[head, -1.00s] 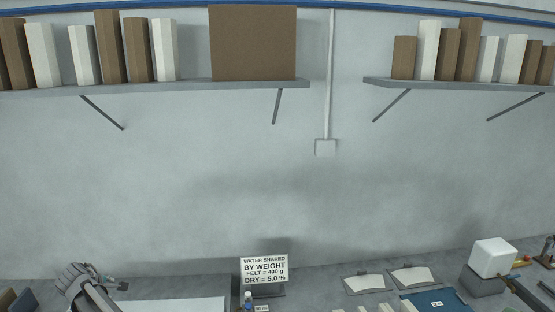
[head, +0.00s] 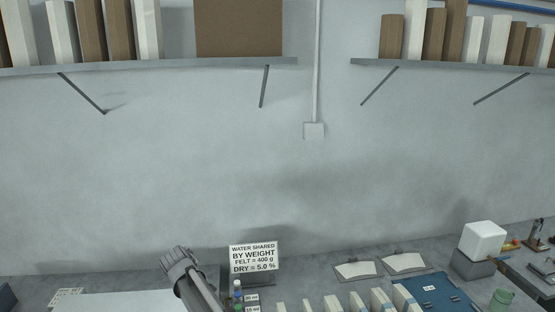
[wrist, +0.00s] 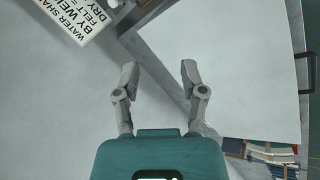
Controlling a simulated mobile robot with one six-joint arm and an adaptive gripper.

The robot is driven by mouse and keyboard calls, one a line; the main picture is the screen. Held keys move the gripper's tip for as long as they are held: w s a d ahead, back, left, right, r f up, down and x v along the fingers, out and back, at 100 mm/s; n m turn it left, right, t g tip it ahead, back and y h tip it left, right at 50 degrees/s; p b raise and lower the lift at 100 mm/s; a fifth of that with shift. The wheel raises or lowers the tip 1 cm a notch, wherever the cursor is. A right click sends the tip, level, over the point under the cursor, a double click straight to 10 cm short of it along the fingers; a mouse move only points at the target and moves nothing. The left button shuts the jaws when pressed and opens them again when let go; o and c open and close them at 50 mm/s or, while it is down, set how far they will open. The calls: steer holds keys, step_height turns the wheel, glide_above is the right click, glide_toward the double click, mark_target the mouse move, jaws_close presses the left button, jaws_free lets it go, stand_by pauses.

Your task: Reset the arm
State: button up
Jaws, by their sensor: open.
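My gripper (wrist: 160,76) shows in the wrist view with its two grey fingers apart and nothing between them. It hangs over the grey surface, beside a large white flat panel (wrist: 225,65). In the head view, part of my arm (head: 182,268) rises from the bottom edge, just left of the sign; I cannot make out the fingertips there.
A white sign (head: 254,257) stands on the bench, also in the wrist view (wrist: 75,18). Small bottles (head: 238,293) stand below it. Shelves hang above.

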steer(key=s+d+f+m+g+b, duration=0.1)
steer(key=s+d+f+m+b, duration=0.3)
steer(key=d, duration=0.9)
steer(key=s+d+f+m+g+b, duration=0.15)
steer(key=d+f+m+b, duration=0.35)
steer(key=d, duration=0.8)
steer(key=s+d+f+m+b, duration=0.1)
steer(key=s+d+f+b, duration=0.1)
steer(key=s+d+f, duration=0.1)
steer(key=s+d+f+m+g+b, duration=0.1)
steer(key=s+d, duration=0.3)
steer(key=d, duration=0.4)
steer(key=s+d+f+m+g+y+b, duration=0.1)
steer(key=s+d+f+b, duration=0.2)
steer(key=d, duration=0.3)
steer(key=shift+s+d+f+m, duration=0.15)
steer(key=shift+s+f+m, duration=0.15)
steer(key=shift+s+f, duration=0.5)
steer(key=shift+g, duration=0.25)
